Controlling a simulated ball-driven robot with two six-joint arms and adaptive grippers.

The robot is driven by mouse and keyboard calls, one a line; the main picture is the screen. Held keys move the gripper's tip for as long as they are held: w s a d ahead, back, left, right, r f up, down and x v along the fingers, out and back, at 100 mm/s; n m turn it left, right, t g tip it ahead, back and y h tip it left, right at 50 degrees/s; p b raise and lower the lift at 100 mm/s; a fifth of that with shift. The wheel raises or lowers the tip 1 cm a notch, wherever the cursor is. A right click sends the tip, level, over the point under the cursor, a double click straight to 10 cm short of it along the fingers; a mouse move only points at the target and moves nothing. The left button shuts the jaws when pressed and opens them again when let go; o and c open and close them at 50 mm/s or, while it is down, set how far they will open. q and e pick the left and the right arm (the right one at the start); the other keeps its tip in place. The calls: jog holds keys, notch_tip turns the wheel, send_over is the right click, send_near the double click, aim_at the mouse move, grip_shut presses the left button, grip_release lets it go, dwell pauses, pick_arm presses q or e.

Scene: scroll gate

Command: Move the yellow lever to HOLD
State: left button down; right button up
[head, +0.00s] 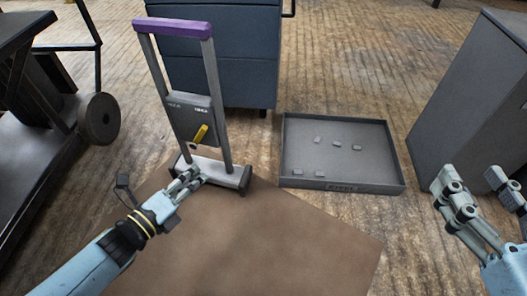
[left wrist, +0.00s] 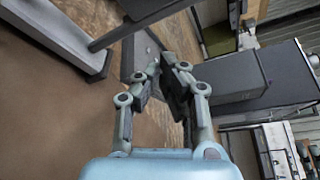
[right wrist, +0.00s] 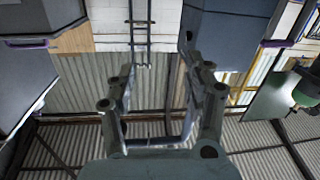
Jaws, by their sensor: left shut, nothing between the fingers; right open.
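The yellow lever (head: 200,133) sticks out from a grey panel (head: 190,108) on the upright gate frame, tilted with its free end up and to the right. The panel carries small white labels, too small to read surely. The frame has a purple top bar (head: 172,27) and a pale base (head: 218,170). My left gripper (head: 190,177) is shut and empty, in front of the base and below the lever. In the left wrist view its fingers (left wrist: 168,68) come together, with the base (left wrist: 62,42) at upper left; the lever does not show. My right gripper (head: 470,182) is open and empty at the far right.
A grey tray (head: 344,182) with several small blocks lies right of the gate. A blue cabinet (head: 222,70) stands behind the gate, a grey cabinet (head: 475,85) at right, and a dark wheeled cart (head: 45,130) at left. A brown mat (head: 260,250) lies in front.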

aim_at(199, 136)
pick_arm(q)
jog(key=shift+w, duration=0.1)
pick_arm(e)
jog(key=shift+s+f, duration=0.1)
jog(key=shift+f, duration=0.1)
pick_arm(q)
jog(key=w+b, duration=0.1)
jog(key=w, duration=0.2)
jog(key=w+d+b, duration=0.1)
jog(key=w, duration=0.2)
jog(key=w+d+b, duration=0.1)
jog(key=w, duration=0.2)
jog(key=shift+f, duration=0.1)
jog(key=shift+w+a+r, duration=0.15)
jog(key=shift+a+r, duration=0.05)
jog(key=shift+a, duration=0.1)
pick_arm(e)
notch_tip(199, 136, up, 20)
jog(key=w+a+n+t+y, duration=0.1)
jog(key=n+t+y, duration=0.3)
jog(key=t, duration=0.5)
jog(key=shift+w+a+y, duration=0.3)
jog(key=shift+a+y, duration=0.4)
jog(key=shift+y, duration=0.4)
jog(key=shift+r, duration=0.1)
